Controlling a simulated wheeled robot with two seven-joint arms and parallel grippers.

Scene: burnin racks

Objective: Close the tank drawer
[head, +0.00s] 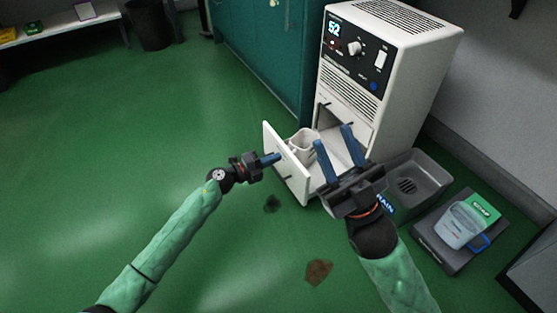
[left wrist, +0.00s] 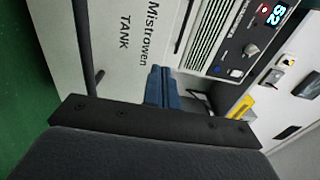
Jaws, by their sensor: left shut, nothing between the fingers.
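The tank drawer (head: 285,163) of the white dehumidifier (head: 415,65) stands pulled out, with a white tank or bucket (head: 303,142) inside it. Its front panel, marked "Mistrowen TANK", fills much of the left wrist view (left wrist: 90,45). My left gripper (head: 277,158) is shut and empty, its blue fingertips at the drawer's front panel; I cannot tell whether they touch it. The blue fingers also show in the left wrist view (left wrist: 160,85). My right gripper (head: 333,143) is open, its two blue fingers apart above the right side of the drawer, hiding part of it.
A grey drain basin (head: 432,172) sits on the floor right of the drawer. A dark tray (head: 440,255) with a clear jug (head: 462,226) and a green box lies further right. A teal cabinet (head: 262,50) stands behind.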

